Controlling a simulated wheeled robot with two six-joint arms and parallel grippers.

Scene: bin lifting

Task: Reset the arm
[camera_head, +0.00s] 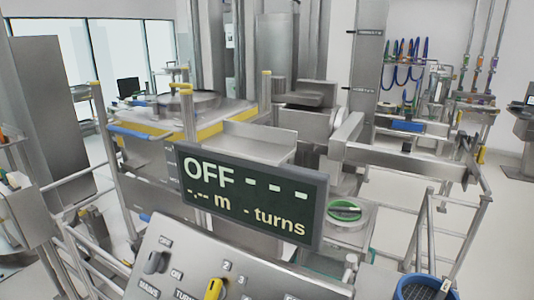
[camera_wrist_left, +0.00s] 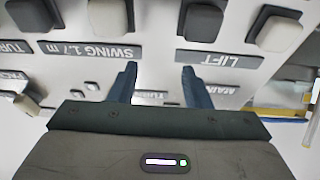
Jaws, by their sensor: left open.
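My left gripper (camera_wrist_left: 157,82) shows only in the left wrist view. Its two dark blue fingers are apart with nothing between them. They are in front of a grey control panel (camera_wrist_left: 150,61) that appears upside down, with "LIFT" and "SWING 1.7 m" labels and several dark and pale knobs. I cannot tell whether the fingertips touch the panel. In the head view the sloped panel (camera_head: 188,283) is at the bottom, with a grey knob (camera_head: 155,262) by "MAINS" and a yellow knob (camera_head: 214,289). Neither gripper shows in the head view.
A dark display (camera_head: 250,198) above the panel reads "OFF" with dashes for metres and turns. Steel machinery and railings (camera_head: 415,160) stand behind it. A blue round bin (camera_head: 424,287) is at the lower right. Clear floor (camera_head: 510,215) shows at right.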

